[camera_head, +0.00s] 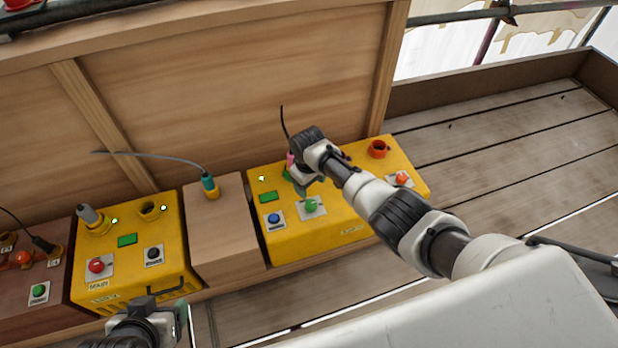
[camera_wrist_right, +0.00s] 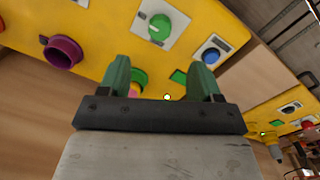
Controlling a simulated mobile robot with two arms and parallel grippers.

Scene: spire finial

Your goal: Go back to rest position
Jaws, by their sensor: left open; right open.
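My right gripper (camera_head: 300,182) is over the right yellow box (camera_head: 345,215), near its back edge. In the right wrist view its two green fingers (camera_wrist_right: 160,85) stand apart. A green socket (camera_wrist_right: 138,76) with a pinkish plug in it shows between or just beyond the fingers; I cannot tell if they touch. The plug is mostly hidden behind the gripper in the head view, with a thin black cable rising behind it. My left gripper (camera_head: 165,312) is at the bottom left, in front of the left yellow box (camera_head: 135,275), open and apparently empty.
A wooden block (camera_head: 225,235) with a teal and yellow plug (camera_head: 209,186) stands between the boxes. A grey plug (camera_head: 93,218) is on the left box. A wooden wall (camera_head: 230,80) rises behind. Plank floor (camera_head: 500,140) is clear at right.

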